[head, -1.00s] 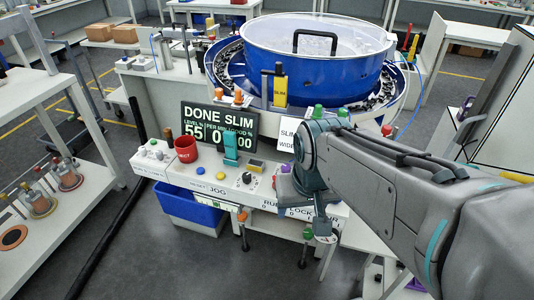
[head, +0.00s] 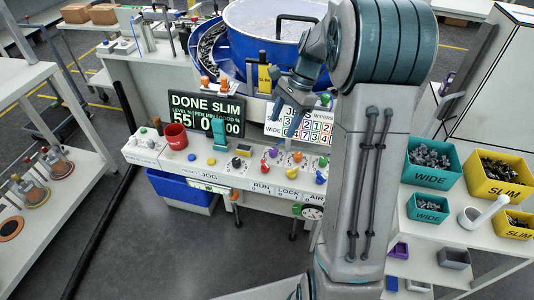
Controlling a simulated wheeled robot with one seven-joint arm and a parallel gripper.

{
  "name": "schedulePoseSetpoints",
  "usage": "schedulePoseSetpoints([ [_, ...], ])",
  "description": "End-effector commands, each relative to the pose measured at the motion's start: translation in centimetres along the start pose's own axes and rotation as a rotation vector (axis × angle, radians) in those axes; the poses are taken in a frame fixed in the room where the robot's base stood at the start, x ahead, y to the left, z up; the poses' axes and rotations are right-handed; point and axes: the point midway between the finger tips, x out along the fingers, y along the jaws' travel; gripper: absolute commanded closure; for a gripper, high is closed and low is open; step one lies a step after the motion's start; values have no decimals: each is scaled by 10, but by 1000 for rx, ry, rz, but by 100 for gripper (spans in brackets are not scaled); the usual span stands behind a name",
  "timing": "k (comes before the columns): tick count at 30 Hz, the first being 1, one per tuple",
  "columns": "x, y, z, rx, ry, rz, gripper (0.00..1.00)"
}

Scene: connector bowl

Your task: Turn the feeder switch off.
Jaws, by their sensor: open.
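The bowl feeder (head: 262,50) is a large blue drum with a clear lid and a handle. Its white console (head: 205,172) carries several coloured knobs and buttons, among them a red knob (head: 265,167), an orange knob (head: 297,156) and a black knob (head: 236,162). The front edge has the labels RUN (head: 262,188), LOCK and AIR. No label reads feeder, and I cannot tell the switch positions. My gripper (head: 287,115) is open and points down in front of the jaws panel (head: 315,128), above the back of the console, apart from the knobs.
A black display (head: 207,117) reads DONE SLIM. A red cup (head: 175,136) and a teal block (head: 218,131) stand on the console. A blue bin (head: 182,190) sits below. Teal WIDE bins (head: 432,165) and yellow SLIM bins (head: 497,175) stand on the right table.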

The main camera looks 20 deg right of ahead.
Motion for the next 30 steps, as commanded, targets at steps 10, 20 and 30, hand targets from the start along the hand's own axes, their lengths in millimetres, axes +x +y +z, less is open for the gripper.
schedulePoseSetpoints([
  [10,39,-1,-2,16,-10,5,40],
  [20,107,-1,0,14,-10,4,40],
  [30,138,-2,-1,12,-7,1,40],
])
